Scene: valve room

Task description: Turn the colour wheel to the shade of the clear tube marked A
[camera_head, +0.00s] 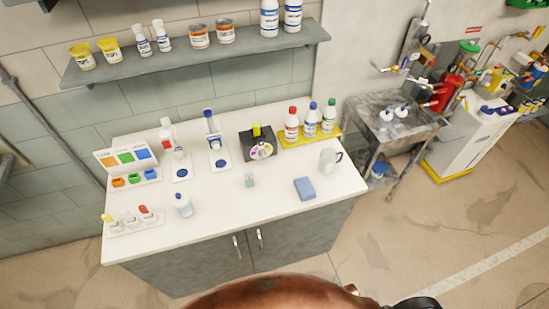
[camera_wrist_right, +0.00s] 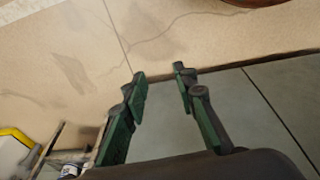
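A black box with a pale disc of coloured patches, likely the colour wheel (camera_head: 261,151), stands at the back middle of the white bench. A yellow tube-like piece (camera_head: 256,129) stands upright at its top. A small clear vessel (camera_head: 249,179) stands apart in front of it; no letter A can be read on anything. My right gripper (camera_wrist_right: 158,84) shows in the right wrist view with its fingers apart and nothing between them, over bare floor. It is away from the wheel. My left gripper is not in view.
Red, blue and green-capped bottles (camera_head: 311,121) stand in a yellow tray right of the box. A mug (camera_head: 330,159) and blue sponge (camera_head: 305,188) are at the right. Two white stands (camera_head: 222,163) are at the left. The bench's front middle is clear. A shelf (camera_head: 200,57) hangs above.

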